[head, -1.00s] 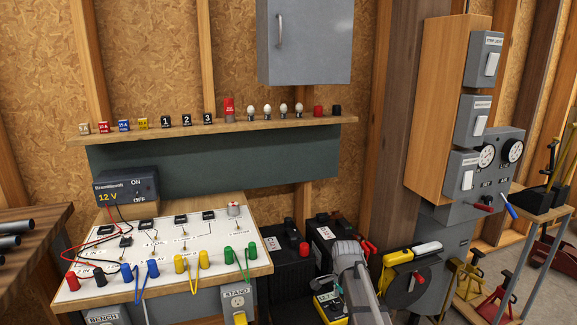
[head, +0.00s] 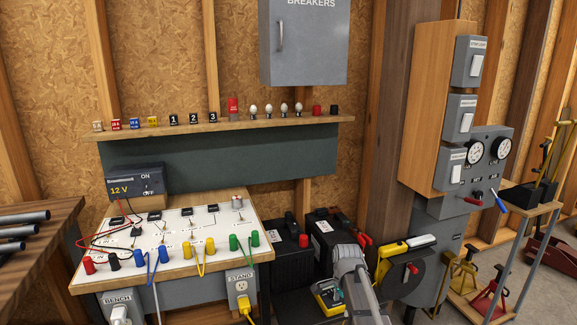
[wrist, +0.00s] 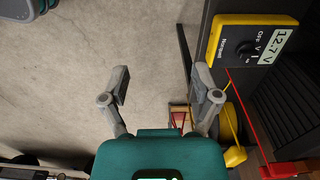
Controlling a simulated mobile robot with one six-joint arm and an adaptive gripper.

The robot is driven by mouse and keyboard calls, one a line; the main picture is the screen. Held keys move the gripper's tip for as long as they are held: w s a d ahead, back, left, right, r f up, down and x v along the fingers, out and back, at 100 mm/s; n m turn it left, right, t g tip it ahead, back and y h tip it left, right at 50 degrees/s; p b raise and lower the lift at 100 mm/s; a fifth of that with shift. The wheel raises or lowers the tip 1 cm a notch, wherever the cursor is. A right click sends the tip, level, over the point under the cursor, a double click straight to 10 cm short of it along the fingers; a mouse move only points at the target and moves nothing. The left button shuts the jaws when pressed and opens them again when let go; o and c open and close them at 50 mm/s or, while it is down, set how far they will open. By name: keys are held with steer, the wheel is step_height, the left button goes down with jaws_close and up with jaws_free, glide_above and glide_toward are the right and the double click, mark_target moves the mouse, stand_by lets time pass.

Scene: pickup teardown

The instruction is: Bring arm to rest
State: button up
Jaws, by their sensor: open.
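My gripper (wrist: 161,88) shows in the wrist view with its two grey fingers spread wide apart. It is open, with nothing between the fingers but bare concrete floor beyond. In the head view my grey arm (head: 357,285) rises at the bottom edge, right of the middle, in front of the batteries; the gripper itself cannot be made out there. A yellow multimeter (wrist: 258,45) reading 12.7 V lies at the upper right of the wrist view, apart from the fingers. It also shows in the head view (head: 327,297), left of my arm.
A white circuit board bench (head: 170,252) with coloured terminals stands left. Black batteries (head: 288,255) sit beside it. A shelf (head: 230,127) holds small parts under a grey breaker cabinet (head: 303,42). A gauge panel (head: 480,165) stands right. Concrete floor (wrist: 70,95) is clear left of the gripper.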

steer(key=s+f+n+b, duration=0.5)
steer(key=s+n, duration=0.2)
steer(key=s, duration=0.1)
steer(key=s+f+n+b, duration=0.5)
steer(key=s+n, duration=0.2)
steer(key=s, duration=0.1)
step_height(320, 180, up, 33)
steer(key=p, duration=3.3)
steer(key=shift+w+d+f, duration=0.15)
steer(key=shift+d+f, duration=0.05)
